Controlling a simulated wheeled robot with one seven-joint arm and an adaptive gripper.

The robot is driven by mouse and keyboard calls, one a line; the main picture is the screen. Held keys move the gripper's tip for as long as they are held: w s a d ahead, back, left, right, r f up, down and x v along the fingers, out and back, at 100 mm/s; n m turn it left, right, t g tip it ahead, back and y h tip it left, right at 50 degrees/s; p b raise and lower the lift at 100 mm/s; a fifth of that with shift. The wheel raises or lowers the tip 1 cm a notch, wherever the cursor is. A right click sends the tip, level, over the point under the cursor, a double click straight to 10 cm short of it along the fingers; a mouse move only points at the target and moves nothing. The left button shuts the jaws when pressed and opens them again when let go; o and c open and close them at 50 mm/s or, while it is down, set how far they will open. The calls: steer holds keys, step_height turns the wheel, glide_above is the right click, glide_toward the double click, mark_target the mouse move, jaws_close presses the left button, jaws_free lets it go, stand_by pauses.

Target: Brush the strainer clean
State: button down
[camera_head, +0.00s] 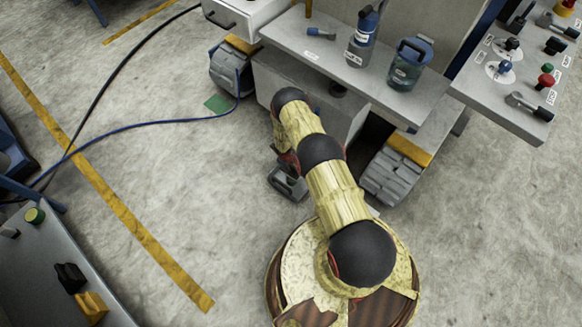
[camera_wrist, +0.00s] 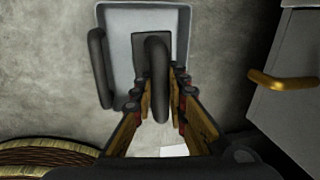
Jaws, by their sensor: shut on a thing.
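A pale grey rectangular pan-like part, possibly the strainer (camera_wrist: 120,20), shows in the wrist view with a dark curved handle (camera_wrist: 157,50) over its middle. My gripper (camera_wrist: 160,88) is shut on that handle, one finger on each side. In the head view the same grey part (camera_head: 288,187) hangs just left of my arm, in front of the machine; my gripper is mostly hidden there. Its inside is too small and dark to judge for dirt. A small blue-ended tool, possibly the brush (camera_head: 320,33), lies on the machine's grey shelf (camera_head: 290,35).
A blue-grey bottle (camera_head: 363,38) and a lidded jar (camera_head: 408,65) stand on the shelf. A control panel with knobs (camera_head: 515,75) is at upper right. A blue hose (camera_head: 150,126) crosses the floor. Open floor lies to the left and right. The wrist view shows a yellow handle (camera_wrist: 283,82) at right.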

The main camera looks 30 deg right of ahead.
steer(key=shift+s, duration=0.1)
steer(key=shift+s+d+r+p, duration=0.1)
steer(key=shift+s+d+p, duration=0.2)
steer(key=shift+p, duration=0.35)
steer(key=shift+s+d+r+p, duration=0.1)
steer(key=shift+s+p, duration=0.25)
steer(key=shift+p, duration=0.3)
steer(key=shift+s+d+f+p, duration=0.1)
steer(key=shift+s+d+p, duration=0.05)
steer(key=shift+s+p, duration=0.55)
steer(key=shift+w+a+f+b, duration=0.15)
steer(key=shift+w+b, duration=0.25)
steer(key=shift+b, duration=0.55)
steer(key=shift+w+a+b, duration=0.1)
steer(key=shift+w+b, duration=0.3)
steer(key=shift+b, duration=0.5)
steer(key=shift+w+a, duration=0.3)
steer(key=shift+w, duration=0.3)
steer(key=shift+s, duration=0.1)
steer(key=shift+s+d+p, duration=0.3)
steer(key=shift+s+p, duration=0.3)
steer(key=shift+p, duration=0.4)
steer(key=shift+s+d+p, duration=0.3)
steer(key=shift+s+p, duration=0.3)
steer(key=shift+p, duration=0.4)
